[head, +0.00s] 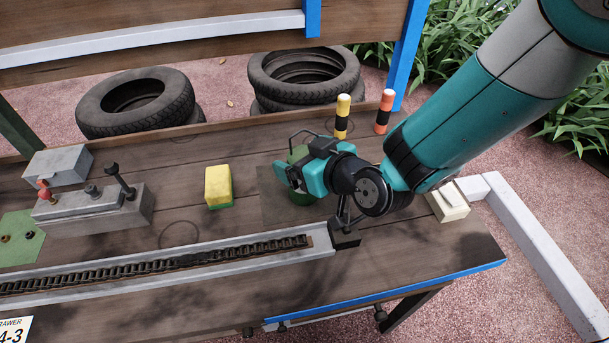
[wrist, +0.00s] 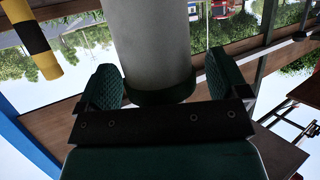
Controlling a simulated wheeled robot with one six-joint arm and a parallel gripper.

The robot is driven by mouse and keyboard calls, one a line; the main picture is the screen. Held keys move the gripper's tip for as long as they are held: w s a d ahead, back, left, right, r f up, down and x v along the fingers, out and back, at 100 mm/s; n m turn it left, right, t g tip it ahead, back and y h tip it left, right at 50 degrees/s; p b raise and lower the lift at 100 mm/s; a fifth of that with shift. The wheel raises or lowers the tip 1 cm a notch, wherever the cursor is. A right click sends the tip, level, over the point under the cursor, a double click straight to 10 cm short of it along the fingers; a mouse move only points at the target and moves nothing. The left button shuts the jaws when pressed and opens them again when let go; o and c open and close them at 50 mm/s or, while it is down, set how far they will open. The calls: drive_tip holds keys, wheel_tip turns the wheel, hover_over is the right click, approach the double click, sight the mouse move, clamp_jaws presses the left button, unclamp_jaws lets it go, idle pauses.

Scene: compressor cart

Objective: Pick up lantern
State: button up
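The lantern (head: 299,155) stands on the bench in the head view, dark green with a thin wire handle, mostly hidden behind my gripper (head: 296,177). In the wrist view a pale grey cylinder with a dark green collar, apparently the lantern (wrist: 150,40), stands between the two green textured finger pads of my gripper (wrist: 165,82). The fingers are apart, one on each side of it. A gap shows at the right pad; contact at the left pad cannot be told.
A yellow-banded post (head: 342,117) and an orange-banded post (head: 384,112) stand behind the lantern. A yellow sponge-like block (head: 218,186) lies to the left. A chain rail (head: 190,258) runs along the front. A pale block (head: 447,203) sits to the right.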

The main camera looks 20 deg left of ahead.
drive_tip(key=c, duration=1.5)
drive_tip(key=shift+r, duration=0.1)
wheel_tip(320, 180, up, 20)
